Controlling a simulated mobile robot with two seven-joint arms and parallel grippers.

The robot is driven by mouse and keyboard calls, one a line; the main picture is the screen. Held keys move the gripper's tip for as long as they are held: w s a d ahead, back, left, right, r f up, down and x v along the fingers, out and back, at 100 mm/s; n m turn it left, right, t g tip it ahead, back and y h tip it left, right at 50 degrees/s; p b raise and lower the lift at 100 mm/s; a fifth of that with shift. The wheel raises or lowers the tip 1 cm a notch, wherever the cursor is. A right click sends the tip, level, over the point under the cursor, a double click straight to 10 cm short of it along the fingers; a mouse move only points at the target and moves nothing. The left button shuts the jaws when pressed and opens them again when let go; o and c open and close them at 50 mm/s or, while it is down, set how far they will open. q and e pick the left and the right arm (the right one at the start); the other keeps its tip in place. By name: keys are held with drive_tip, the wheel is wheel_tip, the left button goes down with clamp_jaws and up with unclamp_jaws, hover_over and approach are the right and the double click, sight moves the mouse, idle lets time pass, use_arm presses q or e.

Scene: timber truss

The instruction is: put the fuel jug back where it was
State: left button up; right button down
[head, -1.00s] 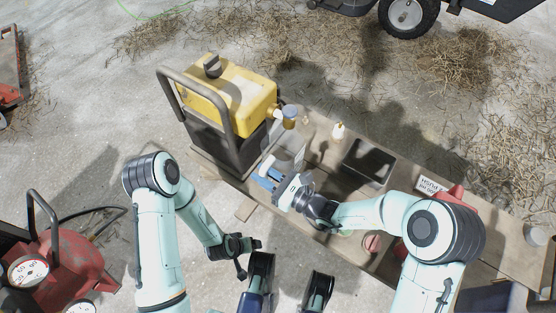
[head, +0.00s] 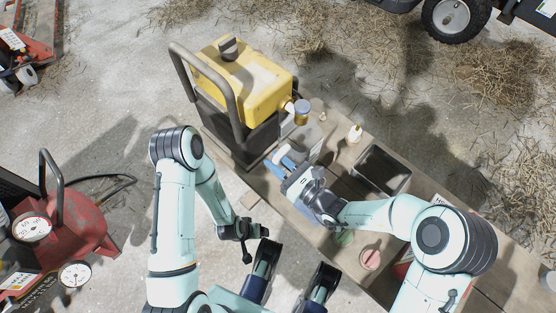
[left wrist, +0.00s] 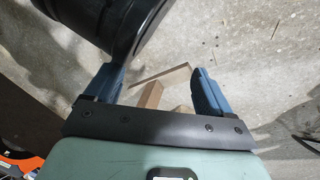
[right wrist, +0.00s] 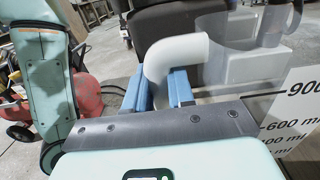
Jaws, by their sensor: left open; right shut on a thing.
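The fuel jug (head: 303,140) is a clear, see-through vessel on or just above the wooden bench (head: 350,215), beside the yellow-topped machine. Its white curved handle (right wrist: 168,60) shows in the right wrist view, with the clear body (right wrist: 240,35) behind it. My right gripper (head: 284,165) is shut on this handle, its blue fingers (right wrist: 168,88) on either side. I cannot tell whether the jug's base touches the bench. My left gripper (left wrist: 157,88) is open and empty, over the concrete floor at the bench's near side.
The yellow-topped machine (head: 245,80) with a black frame stands at the bench's left end. A small bottle (head: 355,133) and dark tray (head: 380,170) are right of the jug. A red gauge unit (head: 75,235) stands on the floor at left. Straw lies behind.

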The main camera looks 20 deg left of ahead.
drive_tip(key=c, duration=1)
unclamp_jaws()
drive_tip(key=shift+o, duration=0.2)
drive_tip(key=shift+r, duration=0.1)
drive_tip(key=shift+d+r, duration=0.1)
drive_tip(key=shift+d, duration=0.2)
drive_tip(key=p+v, duration=0.1)
drive_tip(key=v, duration=0.5)
drive_tip(key=shift+s+d+p, duration=0.1)
drive_tip(key=shift+d+p, duration=0.05)
drive_tip(key=shift+p, duration=0.15)
use_arm(q)
drive_tip(key=r, duration=0.1)
drive_tip(key=w, duration=0.1)
drive_tip(key=r, duration=0.1)
drive_tip(key=shift+w+d+r+t, duration=0.25)
drive_tip(key=shift+d+r+t, duration=0.05)
drive_tip(key=shift+d+r, duration=0.1)
use_arm(e)
drive_tip(key=shift+s+d, duration=0.15)
drive_tip(key=shift+d, duration=0.15)
